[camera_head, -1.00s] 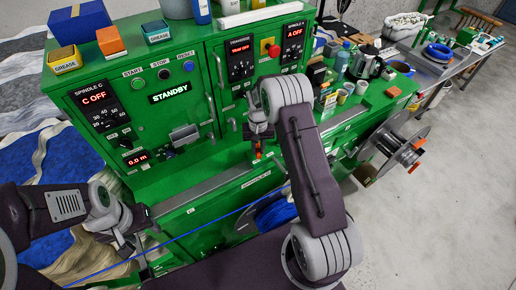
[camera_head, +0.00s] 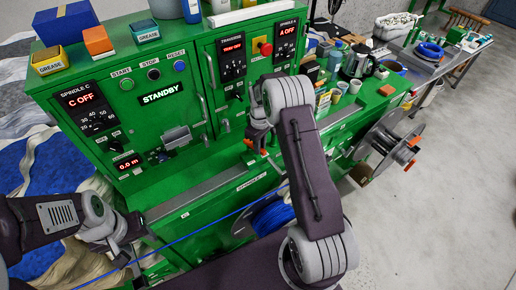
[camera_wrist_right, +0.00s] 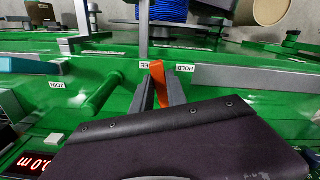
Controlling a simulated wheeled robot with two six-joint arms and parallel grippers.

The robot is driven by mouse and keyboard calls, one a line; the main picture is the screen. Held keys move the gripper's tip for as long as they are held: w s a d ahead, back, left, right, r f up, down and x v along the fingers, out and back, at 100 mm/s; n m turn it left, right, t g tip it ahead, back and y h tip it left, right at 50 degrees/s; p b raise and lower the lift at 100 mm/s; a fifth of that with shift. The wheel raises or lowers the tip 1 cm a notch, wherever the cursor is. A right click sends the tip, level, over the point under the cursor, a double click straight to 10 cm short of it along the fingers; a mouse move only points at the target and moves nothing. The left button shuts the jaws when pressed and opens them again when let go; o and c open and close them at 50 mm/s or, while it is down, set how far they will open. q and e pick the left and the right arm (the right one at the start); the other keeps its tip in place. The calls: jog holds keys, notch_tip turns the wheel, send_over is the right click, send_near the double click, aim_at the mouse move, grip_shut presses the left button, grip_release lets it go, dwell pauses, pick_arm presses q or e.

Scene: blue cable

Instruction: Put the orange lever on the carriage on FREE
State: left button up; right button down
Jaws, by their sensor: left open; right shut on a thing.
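The orange lever (camera_wrist_right: 158,75) on the carriage is between the fingers of my right gripper (camera_wrist_right: 157,98) in the right wrist view. The gripper is shut on it, and the fingers hide its lower part. Its tip is beside the partly covered FREE label (camera_wrist_right: 146,65), with the HOLD label (camera_wrist_right: 186,68) to its right. In the head view my right gripper (camera_head: 257,146) is low in front of the green cabinet, with small orange parts showing by it. My left gripper (camera_head: 128,255) is open at the lower left, near the blue cable (camera_head: 205,228).
The green machine (camera_head: 190,60) carries a STANDBY display and knobs. A blue cable spool (camera_head: 272,216) sits below my right arm. A grey reel (camera_head: 385,143) stands at the right. Bottles, cups and a kettle (camera_head: 358,65) stand on the cabinet's right top.

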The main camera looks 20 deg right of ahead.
jog(key=shift+w+d+r+n, duration=0.1)
jog(key=shift+w+d+n, duration=0.2)
jog(key=shift+n, duration=0.6)
jog(key=c, duration=1.3)
grip_release()
notch_tip(320, 180, up, 8)
jog(key=b, duration=0.3)
jog(key=shift+r, duration=0.5)
jog(key=shift+s, duration=0.1)
